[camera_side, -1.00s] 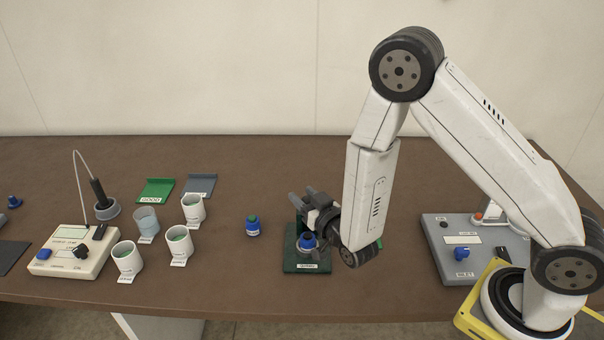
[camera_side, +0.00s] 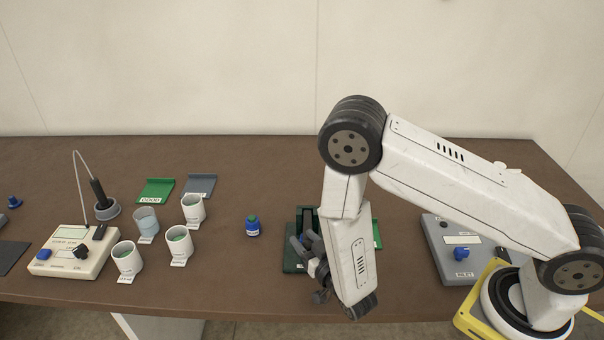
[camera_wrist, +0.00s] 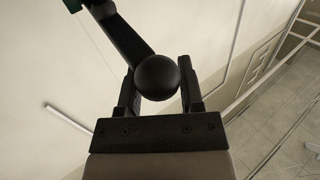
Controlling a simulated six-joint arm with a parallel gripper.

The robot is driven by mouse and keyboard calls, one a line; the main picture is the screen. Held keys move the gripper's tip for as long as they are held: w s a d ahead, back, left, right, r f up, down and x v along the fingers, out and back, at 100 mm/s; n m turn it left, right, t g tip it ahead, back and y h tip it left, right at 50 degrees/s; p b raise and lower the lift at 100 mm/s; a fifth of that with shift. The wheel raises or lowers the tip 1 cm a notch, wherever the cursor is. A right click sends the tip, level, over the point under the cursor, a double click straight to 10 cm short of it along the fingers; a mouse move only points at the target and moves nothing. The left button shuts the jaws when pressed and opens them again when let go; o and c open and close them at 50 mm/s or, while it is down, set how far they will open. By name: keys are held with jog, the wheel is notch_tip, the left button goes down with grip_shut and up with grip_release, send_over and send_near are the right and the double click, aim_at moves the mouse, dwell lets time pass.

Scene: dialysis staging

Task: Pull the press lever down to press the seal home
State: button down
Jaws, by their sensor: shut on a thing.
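The green press (camera_side: 292,262) stands at the middle front of the table, partly hidden behind my arm and gripper. A dark upright part of it (camera_side: 309,216) shows above my gripper. My gripper (camera_side: 306,247) is low over the front of the press, its fingers tilted up and left. In the wrist view, my gripper (camera_wrist: 160,72) has a finger on each side of the round black knob (camera_wrist: 156,77) and is shut on it. The black lever arm (camera_wrist: 124,38) runs from the knob to the upper left. The seal is hidden in both views.
Several white cups (camera_side: 128,260) and a cream meter box (camera_side: 70,252) are farther left. A grey box with a blue knob (camera_side: 440,245) stands to the right. A green tray edge (camera_side: 377,232) shows behind my arm.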

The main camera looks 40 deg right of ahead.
jog(key=shift+w+a, duration=0.1)
jog(key=shift+a, duration=0.35)
jog(key=shift+c, duration=1.1)
grip_release()
jog(key=shift+d, duration=0.1)
jog(key=shift+s, duration=0.25)
jog(key=s+a, duration=0.1)
jog(key=s, duration=0.6)
jog(key=shift+a, duration=0.2)
jog(key=shift+s, duration=0.1)
